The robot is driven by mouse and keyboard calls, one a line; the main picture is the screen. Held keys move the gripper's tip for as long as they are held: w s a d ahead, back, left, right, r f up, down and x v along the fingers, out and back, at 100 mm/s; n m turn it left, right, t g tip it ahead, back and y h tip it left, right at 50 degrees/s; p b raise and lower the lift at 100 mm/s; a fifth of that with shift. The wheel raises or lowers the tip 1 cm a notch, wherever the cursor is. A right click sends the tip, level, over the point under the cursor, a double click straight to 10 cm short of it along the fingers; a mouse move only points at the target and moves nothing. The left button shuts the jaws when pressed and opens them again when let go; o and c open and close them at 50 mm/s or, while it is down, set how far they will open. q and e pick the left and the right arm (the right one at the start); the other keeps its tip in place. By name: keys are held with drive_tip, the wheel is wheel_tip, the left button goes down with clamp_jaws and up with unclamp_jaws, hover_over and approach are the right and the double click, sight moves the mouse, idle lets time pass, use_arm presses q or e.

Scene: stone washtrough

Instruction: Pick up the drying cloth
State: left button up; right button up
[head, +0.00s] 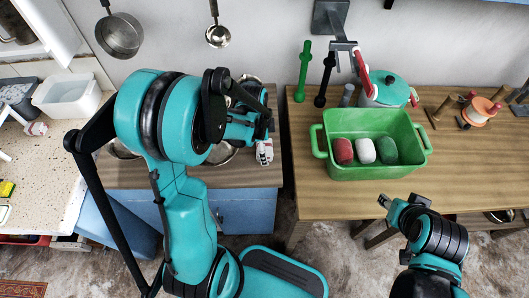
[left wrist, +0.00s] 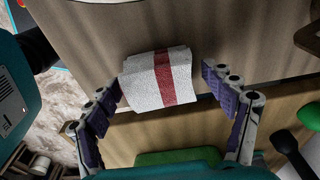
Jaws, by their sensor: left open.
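The drying cloth (left wrist: 146,91) is white with a red stripe and looks folded. In the left wrist view it lies on a brown surface, across a dark line like an edge or gap. My left gripper (left wrist: 162,84) is open, with one purple-padded finger on each side of the cloth; I cannot tell whether they touch it. In the head view my left arm reaches over the wooden counter and hides most of the area around this gripper. My right gripper (head: 386,201) is in front of the right table's edge, its jaw state unclear.
A green tub (head: 330,165) with red, white and green bundles stands on the right wooden table (head: 460,185). A white basin (head: 66,98) is at left. Ladles hang on the wall.

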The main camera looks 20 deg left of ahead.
use_arm(q)
drive_tip(key=c, duration=1.2)
drive_tip(key=shift+r, duration=0.1)
drive_tip(key=shift+r+p, duration=0.45)
drive_tip(key=shift+r, duration=0.15)
wheel_tip(320, 180, up, 3)
drive_tip(key=shift+f+p, duration=0.1)
drive_tip(key=shift+p, duration=0.65)
drive_tip(key=s+d+r+p, duration=0.3)
drive_tip(key=d+r, duration=0.3)
drive_tip(key=d, duration=0.4)
drive_tip(key=shift+s+d+r+p, duration=0.4)
drive_tip(key=shift+s, duration=0.4)
